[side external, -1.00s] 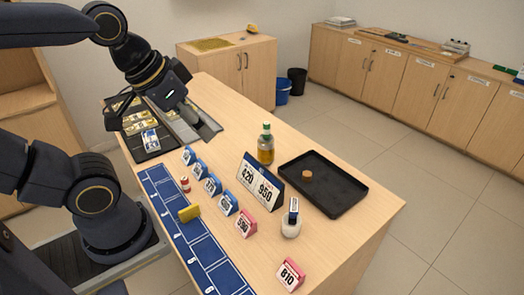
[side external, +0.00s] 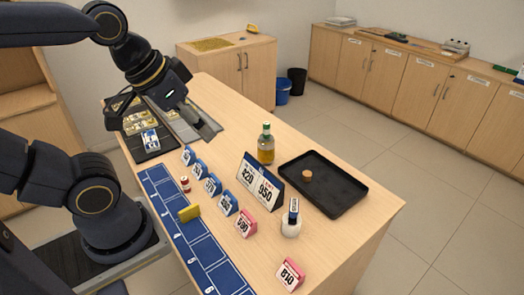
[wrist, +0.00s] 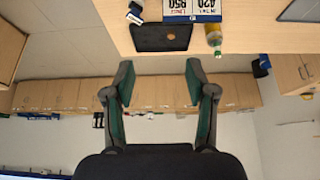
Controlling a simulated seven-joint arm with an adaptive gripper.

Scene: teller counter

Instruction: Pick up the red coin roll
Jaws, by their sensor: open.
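A small red coin roll with a pale band (side external: 185,184) stands upright on the counter, at the edge of the blue mat and left of the row of blue number cards. My gripper (side external: 188,112) is raised above the far left part of the counter, well away from the roll. In the wrist view my gripper (wrist: 160,88) has its two fingers spread apart with nothing between them. The red roll does not show in the wrist view.
A yellow block (side external: 189,213) lies on the blue mat (side external: 208,252) near the roll. A bottle (side external: 265,145), a large number sign (side external: 259,184) and a black tray (side external: 335,191) stand farther right.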

